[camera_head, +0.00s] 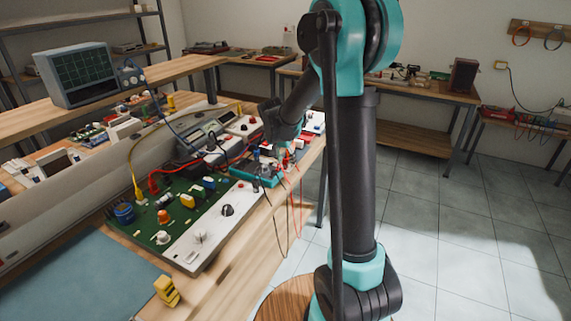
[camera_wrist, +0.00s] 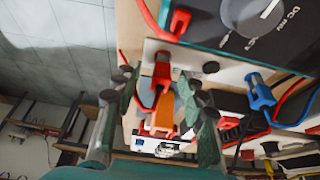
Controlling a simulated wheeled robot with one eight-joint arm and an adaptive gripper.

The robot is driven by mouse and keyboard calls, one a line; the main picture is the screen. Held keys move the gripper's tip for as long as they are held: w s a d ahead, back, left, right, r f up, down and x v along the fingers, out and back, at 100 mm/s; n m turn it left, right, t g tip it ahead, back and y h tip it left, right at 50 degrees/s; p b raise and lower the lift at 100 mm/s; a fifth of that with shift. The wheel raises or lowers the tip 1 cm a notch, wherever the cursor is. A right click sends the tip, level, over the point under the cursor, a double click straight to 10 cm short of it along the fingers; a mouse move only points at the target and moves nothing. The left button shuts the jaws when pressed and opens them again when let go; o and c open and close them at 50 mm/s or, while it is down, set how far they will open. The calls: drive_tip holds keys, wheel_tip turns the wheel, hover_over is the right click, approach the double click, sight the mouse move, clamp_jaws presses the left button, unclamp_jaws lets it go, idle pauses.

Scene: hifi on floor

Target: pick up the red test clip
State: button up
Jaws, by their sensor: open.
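A red test clip (camera_wrist: 162,72) with an orange lower part shows in the wrist view, in the gap between my fingers. My gripper (camera_wrist: 160,90) is open, one dark-tipped green finger on each side of the clip; I cannot tell whether either touches it. Another red clip (camera_wrist: 179,22) is at the top, by a dark meter with a dial. A blue clip (camera_wrist: 259,92) lies to the right of my fingers. In the head view my gripper (camera_head: 284,152) is low over the far end of the bench, and the clip between its fingers cannot be made out.
A green circuit board panel (camera_head: 180,205) lies along the bench, with a blue mat (camera_head: 75,280) and a yellow clamp-like item (camera_head: 167,291) nearer. An oscilloscope (camera_head: 76,75) stands on the shelf at left. Red and black leads hang over the bench edge. The tiled floor (camera_head: 455,230) at right is clear.

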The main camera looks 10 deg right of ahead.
drive_tip(key=shift+c, duration=0.4)
clamp_jaws()
wheel_tip(320, 180, up, 27)
idle(2.1)
idle(0.3)
